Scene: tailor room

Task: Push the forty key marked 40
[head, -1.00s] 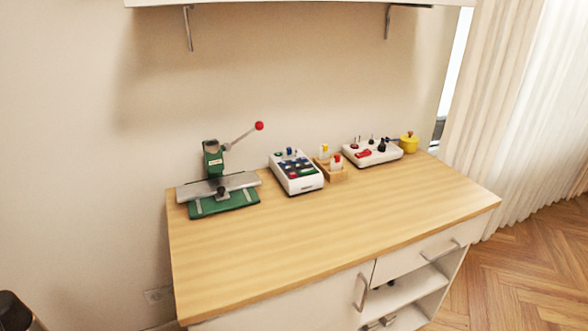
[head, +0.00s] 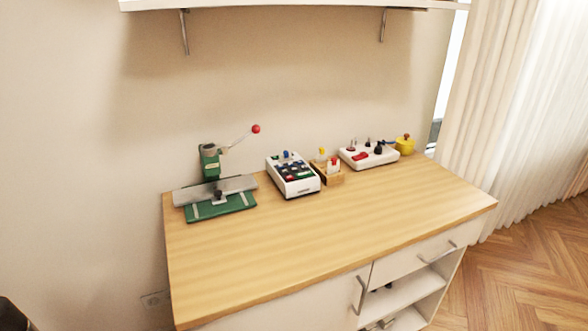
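A white box with a dark panel of coloured keys (head: 293,175) stands near the back middle of the wooden worktop. It has blue, green and red keys on its sloped top. The markings on the keys are too small to read, so I cannot tell which one is marked 40. Neither of my grippers shows in the head view.
On the worktop (head: 330,230), a green press (head: 219,203) with a red-knobbed lever stands left. A wooden holder (head: 329,177), a white switch panel (head: 367,155) and a yellow pot (head: 405,146) stand right. The front is clear. A shelf (head: 300,4) hangs above.

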